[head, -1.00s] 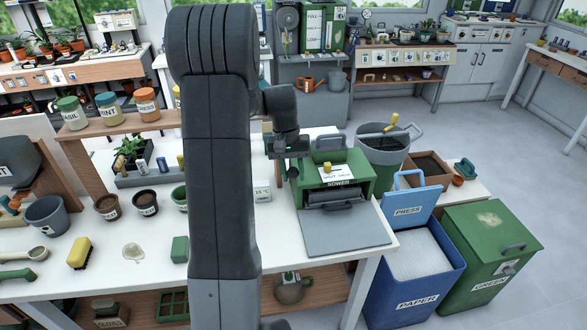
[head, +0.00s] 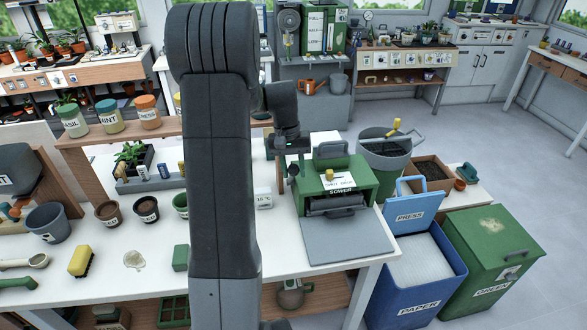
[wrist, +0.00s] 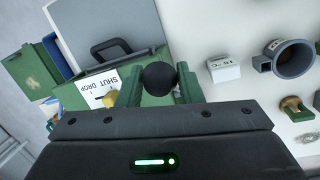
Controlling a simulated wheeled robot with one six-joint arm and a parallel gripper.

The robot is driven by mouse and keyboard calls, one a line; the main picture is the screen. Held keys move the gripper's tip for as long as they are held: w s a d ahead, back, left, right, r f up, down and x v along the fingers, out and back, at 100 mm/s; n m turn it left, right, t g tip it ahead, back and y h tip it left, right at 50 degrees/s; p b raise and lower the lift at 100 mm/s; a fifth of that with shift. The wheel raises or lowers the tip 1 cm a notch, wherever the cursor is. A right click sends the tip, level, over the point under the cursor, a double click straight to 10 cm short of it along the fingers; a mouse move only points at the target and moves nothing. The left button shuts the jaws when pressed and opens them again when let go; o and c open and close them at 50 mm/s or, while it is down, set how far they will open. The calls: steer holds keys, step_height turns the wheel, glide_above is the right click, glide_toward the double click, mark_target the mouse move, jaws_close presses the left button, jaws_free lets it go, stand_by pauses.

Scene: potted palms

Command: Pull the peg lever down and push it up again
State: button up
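The green seed sower (head: 355,188) stands at the right end of the white bench. The black ball knob of what looks like its peg lever (wrist: 160,78) shows in the wrist view beside the sower's body; its stem is hidden. My gripper (wrist: 160,82) has one green finger on each side of this knob, and the knob fills the space between them, so it appears shut on it. In the head view my gripper (head: 292,158) is at the sower's left side, small and partly dark against my arm.
A yellow knob (wrist: 110,97) sits by the "SHUT DROP" label on the sower. A small white thermometer block (head: 263,199) stands to the sower's left. My arm hides the bench's middle.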

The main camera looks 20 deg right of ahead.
steer(key=o, duration=0.4)
steer(key=shift+w, duration=0.15)
steer(key=shift+c, duration=0.2)
steer(key=shift+r, duration=0.1)
step_height(320, 180, up, 14)
steer(key=w+b, duration=0.1)
steer(key=w, duration=0.1)
steer(key=shift+w+a+f, duration=0.15)
steer(key=shift+a+f, duration=0.1)
steer(key=shift+a, duration=0.2)
steer(key=shift+f, duration=0.15)
steer(key=f, duration=0.4)
steer(key=s+f, duration=0.1)
steer(key=f, duration=0.4)
steer(key=s+d+f+p, duration=0.1)
steer(key=f, duration=0.3)
steer(key=shift+s+f, duration=0.25)
steer(key=shift+f, duration=0.05)
steer(key=shift+s, duration=0.15)
steer(key=shift+r, duration=0.1)
